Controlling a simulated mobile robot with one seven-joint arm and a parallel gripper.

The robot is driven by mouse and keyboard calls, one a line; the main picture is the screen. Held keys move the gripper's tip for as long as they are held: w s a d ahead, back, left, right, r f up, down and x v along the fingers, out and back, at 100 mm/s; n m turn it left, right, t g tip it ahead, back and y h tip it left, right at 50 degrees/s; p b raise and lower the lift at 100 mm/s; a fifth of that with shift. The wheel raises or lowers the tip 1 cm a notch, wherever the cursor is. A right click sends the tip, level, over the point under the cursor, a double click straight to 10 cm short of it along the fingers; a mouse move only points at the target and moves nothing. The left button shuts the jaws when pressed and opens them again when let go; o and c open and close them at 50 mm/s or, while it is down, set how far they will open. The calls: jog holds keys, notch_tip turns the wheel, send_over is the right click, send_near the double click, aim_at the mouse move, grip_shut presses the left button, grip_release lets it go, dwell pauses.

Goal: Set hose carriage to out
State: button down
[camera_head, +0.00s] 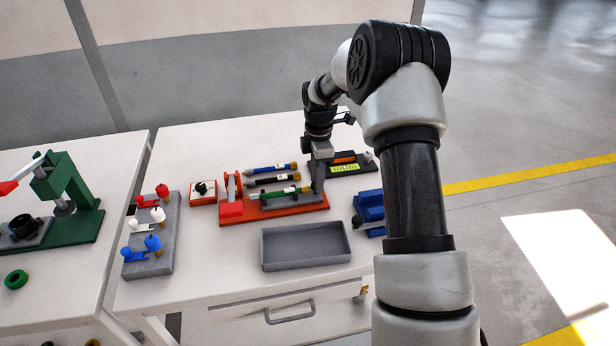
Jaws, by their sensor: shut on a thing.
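The hose fixture (296,209) is a low orange-red base on the table. A red upright part (233,190) stands at its left end. Blue, black and green hoses with brass-coloured ends lie side by side above it. A grey upright block (318,180) stands at its right end, close to the hose ends; it looks like the hose carriage. My gripper (321,153) points down at the top of this grey block and is shut on it. The fingertips are small and partly hidden, so the exact grip is unclear.
An empty grey tray (306,246) lies in front of the fixture. Blue parts (369,208) and a black device with a yellow-green label (345,168) are at the right. A grey valve block (152,235) and a small red-framed box (203,191) are at the left.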

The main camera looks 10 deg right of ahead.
jog(key=shift+d, duration=0.3)
jog(key=c, duration=1.5)
grip_release()
jog(key=shift+d, duration=0.1)
jog(key=shift+r, duration=0.2)
notch_tip(320, 180, up, 17)
jog(key=p, duration=0.2)
jog(key=shift+r+p, duration=0.1)
jog(key=shift+p, duration=0.25)
